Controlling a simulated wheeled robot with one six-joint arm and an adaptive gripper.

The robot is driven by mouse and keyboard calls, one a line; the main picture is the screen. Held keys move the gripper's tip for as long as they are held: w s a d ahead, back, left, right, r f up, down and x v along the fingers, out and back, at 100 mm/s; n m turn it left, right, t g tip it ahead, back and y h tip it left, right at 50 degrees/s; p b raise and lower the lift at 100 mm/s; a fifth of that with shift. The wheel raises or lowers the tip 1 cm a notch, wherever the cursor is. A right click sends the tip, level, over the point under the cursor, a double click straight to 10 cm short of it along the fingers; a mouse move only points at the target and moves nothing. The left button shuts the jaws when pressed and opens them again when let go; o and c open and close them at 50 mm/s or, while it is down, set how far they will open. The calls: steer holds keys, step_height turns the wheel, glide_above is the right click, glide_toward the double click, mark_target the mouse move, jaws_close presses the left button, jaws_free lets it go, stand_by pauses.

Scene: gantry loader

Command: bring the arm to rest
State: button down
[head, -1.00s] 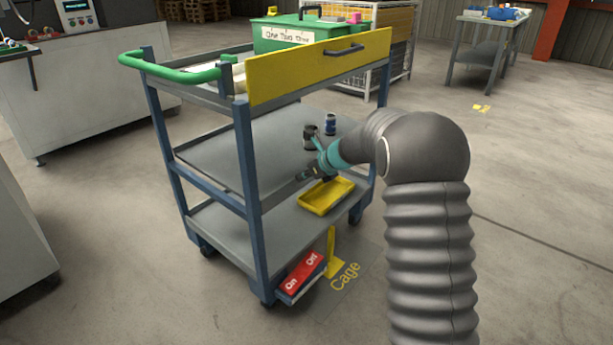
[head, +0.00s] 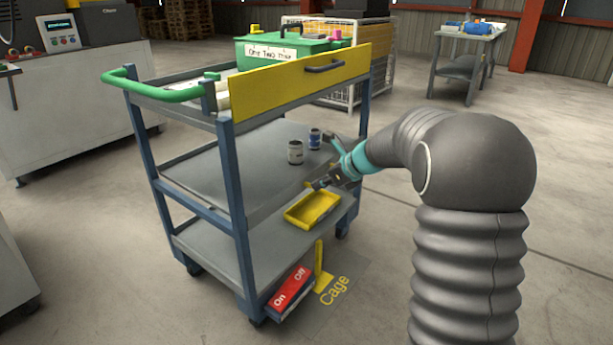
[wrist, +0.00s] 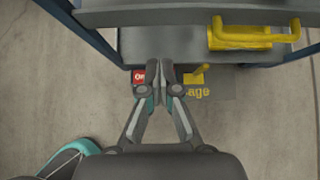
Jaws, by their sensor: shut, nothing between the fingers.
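My gripper (head: 318,184) is in front of the open side of the blue-grey trolley (head: 237,190), near the height of its middle shelf. In the wrist view my gripper (wrist: 165,70) has its fingers together with nothing between them. My arm, in a grey ribbed sleeve, bends in from the right of the head view. Whether the fingers touch the trolley cannot be told.
A red On/Off pedal (head: 290,290) and yellow bracket (head: 321,266) are low at the trolley's base. Open floor (head: 560,230) lies to the right.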

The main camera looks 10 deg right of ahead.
steer(key=s+d+f+n+g+h, duration=0.1)
steer(key=s+f+n+g+h, duration=0.3)
steer(key=s+n, duration=0.85)
steer(key=s+r+n+t+h, duration=0.1)
steer(key=s+n, duration=0.3)
steer(key=s, duration=0.5)
steer(key=s+d+r+n+t+h, duration=0.1)
steer(key=s+r+n, duration=0.3)
steer(key=s, duration=0.6)
steer(key=s+d+r+n+t, duration=0.1)
steer(key=s+r+n, duration=0.2)
steer(key=s+n, duration=0.3)
steer(key=s, duration=0.3)
steer(key=shift+s+d+h, duration=0.15)
steer(key=shift+h, duration=0.25)
